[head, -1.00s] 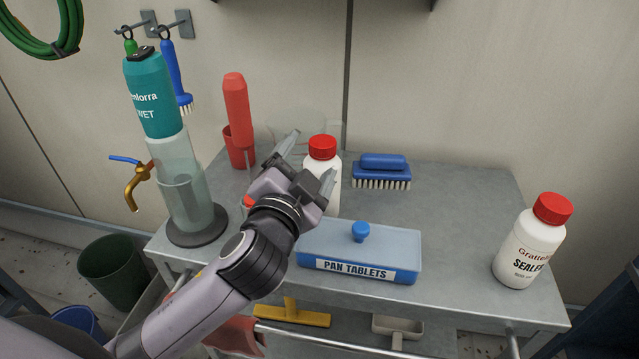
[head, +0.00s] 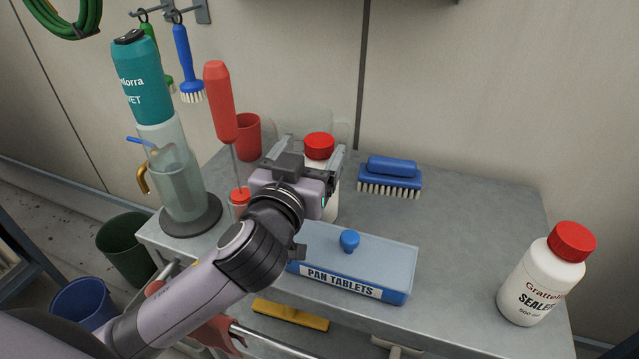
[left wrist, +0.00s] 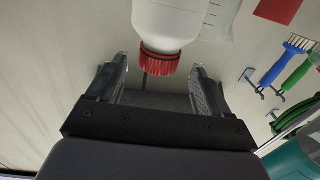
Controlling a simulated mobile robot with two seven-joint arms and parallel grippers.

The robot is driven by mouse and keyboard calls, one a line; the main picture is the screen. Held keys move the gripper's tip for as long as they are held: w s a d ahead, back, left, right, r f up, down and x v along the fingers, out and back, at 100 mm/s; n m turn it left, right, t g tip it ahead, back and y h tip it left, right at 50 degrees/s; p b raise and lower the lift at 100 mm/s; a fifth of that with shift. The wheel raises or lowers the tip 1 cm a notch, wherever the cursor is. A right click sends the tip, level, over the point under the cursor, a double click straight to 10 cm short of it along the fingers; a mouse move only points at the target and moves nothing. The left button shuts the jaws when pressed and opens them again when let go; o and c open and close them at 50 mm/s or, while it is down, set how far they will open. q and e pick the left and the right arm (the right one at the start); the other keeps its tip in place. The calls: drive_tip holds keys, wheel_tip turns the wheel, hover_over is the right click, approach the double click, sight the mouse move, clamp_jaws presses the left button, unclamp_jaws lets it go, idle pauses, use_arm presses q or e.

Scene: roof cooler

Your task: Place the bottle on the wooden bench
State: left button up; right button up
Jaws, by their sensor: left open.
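A white bottle with a red cap (head: 319,146) stands upright on the grey table top, partly hidden behind my left gripper (head: 312,154). My left gripper is open, with one finger on each side of the bottle's upper part. In the left wrist view the bottle's red cap (left wrist: 158,60) is between the tips of the open fingers (left wrist: 158,75), with a gap to each side. A second white bottle with a red cap, labelled "Sealer" (head: 543,275), stands at the table's right front. No wooden bench is in view. My right gripper is not in view.
A blue "Pan Tablets" box (head: 382,262) lies in front of the gripper. A blue brush (head: 391,177) lies behind right. A red-handled tool (head: 221,100), red cup (head: 248,138) and glass cylinder (head: 178,180) stand left. The table top (head: 465,225) is clear between brush and Sealer bottle.

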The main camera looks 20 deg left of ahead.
sight(324, 134)
use_arm(q)
drive_tip(key=shift+w+d+p, duration=0.1)
drive_tip(key=shift+w+p, duration=0.45)
drive_tip(key=shift+w, duration=2.4)
clamp_jaws()
